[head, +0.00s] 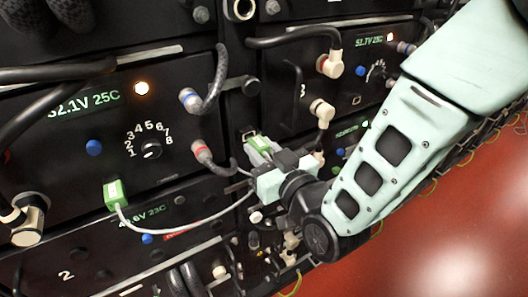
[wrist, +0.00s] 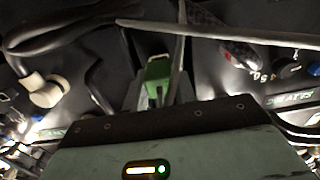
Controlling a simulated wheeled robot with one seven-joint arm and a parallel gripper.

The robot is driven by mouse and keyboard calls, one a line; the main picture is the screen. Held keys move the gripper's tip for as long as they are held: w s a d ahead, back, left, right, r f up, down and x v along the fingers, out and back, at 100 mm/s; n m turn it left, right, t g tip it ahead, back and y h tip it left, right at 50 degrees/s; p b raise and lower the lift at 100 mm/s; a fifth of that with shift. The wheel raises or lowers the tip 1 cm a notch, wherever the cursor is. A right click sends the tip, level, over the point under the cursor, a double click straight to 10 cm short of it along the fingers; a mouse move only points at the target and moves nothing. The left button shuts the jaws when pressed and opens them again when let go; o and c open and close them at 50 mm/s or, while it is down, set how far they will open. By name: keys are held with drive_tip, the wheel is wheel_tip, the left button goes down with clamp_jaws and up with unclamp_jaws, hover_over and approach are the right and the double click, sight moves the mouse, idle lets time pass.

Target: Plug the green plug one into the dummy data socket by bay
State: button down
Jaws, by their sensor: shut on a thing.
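A green plug (head: 260,143) is held in my gripper (head: 264,152), close to the narrow black upright strip between the two columns of battery modules. The plug also shows between the gripper fingers (wrist: 160,95) in the wrist view (wrist: 156,76). A second green plug (head: 115,194) sits at the lower left of the 52.1V module, and a pale grey cable (head: 185,218) runs from it towards my gripper. A small pale-edged outline (head: 249,131) shows on the strip just above the held plug. I cannot tell if it is the dummy data socket, nor whether the plug touches it.
The 52.1V module (head: 60,150) has a numbered dial (head: 151,149) and thick connectors. A red-ringed connector (head: 203,152) is left of my gripper. White elbow connectors (head: 322,112) are to the right. In the wrist view, a cable (wrist: 240,35) crosses in front of the fingers.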

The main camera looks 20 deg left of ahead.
drive_tip(key=shift+b+x, duration=0.35)
drive_tip(key=shift+x, duration=0.55)
drive_tip(key=c, duration=1.1)
unclamp_jaws()
drive_tip(key=shift+o, duration=0.2)
drive_tip(key=b+v, duration=0.2)
drive_tip(key=v, duration=1)
drive_tip(key=shift+b, duration=0.4)
